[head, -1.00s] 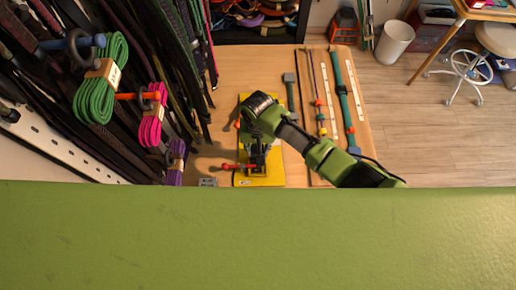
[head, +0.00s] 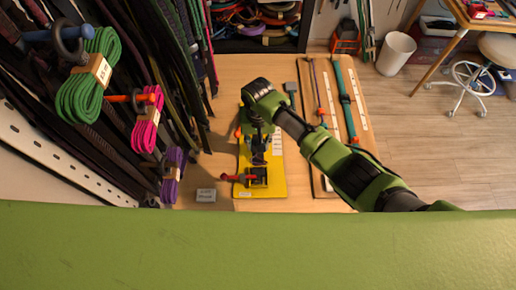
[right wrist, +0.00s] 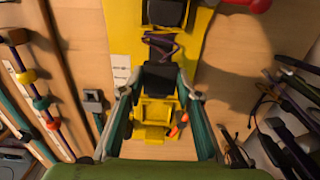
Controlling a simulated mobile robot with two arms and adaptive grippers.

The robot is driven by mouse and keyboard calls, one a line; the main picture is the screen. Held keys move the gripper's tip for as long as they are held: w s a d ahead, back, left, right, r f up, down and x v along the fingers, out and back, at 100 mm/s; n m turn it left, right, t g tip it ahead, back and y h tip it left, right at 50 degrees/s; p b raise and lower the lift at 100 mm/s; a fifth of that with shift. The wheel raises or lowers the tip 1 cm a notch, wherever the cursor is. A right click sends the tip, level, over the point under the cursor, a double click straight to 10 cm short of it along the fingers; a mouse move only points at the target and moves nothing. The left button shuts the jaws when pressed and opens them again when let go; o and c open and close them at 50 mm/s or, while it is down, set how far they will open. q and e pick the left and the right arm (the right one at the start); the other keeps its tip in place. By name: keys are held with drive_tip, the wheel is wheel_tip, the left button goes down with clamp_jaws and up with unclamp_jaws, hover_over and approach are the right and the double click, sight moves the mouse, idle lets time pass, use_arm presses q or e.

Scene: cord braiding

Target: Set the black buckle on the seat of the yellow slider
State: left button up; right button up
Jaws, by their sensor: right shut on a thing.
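My right gripper (right wrist: 159,76) is shut on the black buckle (right wrist: 160,78), which sits between its fingertips in the right wrist view. A dark purple cord (right wrist: 162,44) runs from the buckle toward a black block (right wrist: 166,12) on the yellow board. The yellow slider (right wrist: 156,118) shows between the fingers, just below the buckle in that view. Whether the buckle touches the slider's seat, I cannot tell. In the head view my right gripper (head: 257,135) is over the yellow board (head: 275,180) and hides the slider. My left gripper is not in view.
A red-handled clamp (head: 240,178) stands at the board's near end. A small grey block (head: 206,195) lies left of the board. Long straps and a beaded cord (head: 322,100) lie to the right. Hanging cord bundles (head: 88,78) crowd the left side.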

drive_tip(key=shift+w+f+b, duration=0.1)
drive_tip(key=shift+w+b, duration=1.25)
drive_tip(key=shift+w, duration=0.2)
drive_tip(key=w+b, duration=0.3)
drive_tip(key=b, duration=0.1)
drive_tip(key=shift+w+a, duration=0.1)
drive_tip(key=shift+w, duration=0.15)
drive_tip(key=shift+w+b, duration=2.2)
drive_tip(key=shift+b, duration=1.3)
drive_tip(key=shift+a+p, duration=0.1)
drive_tip(key=shift+p, duration=0.2)
drive_tip(key=shift+r+p, duration=0.2)
drive_tip(key=shift+p, duration=0.15)
drive_tip(key=shift+f, duration=0.1)
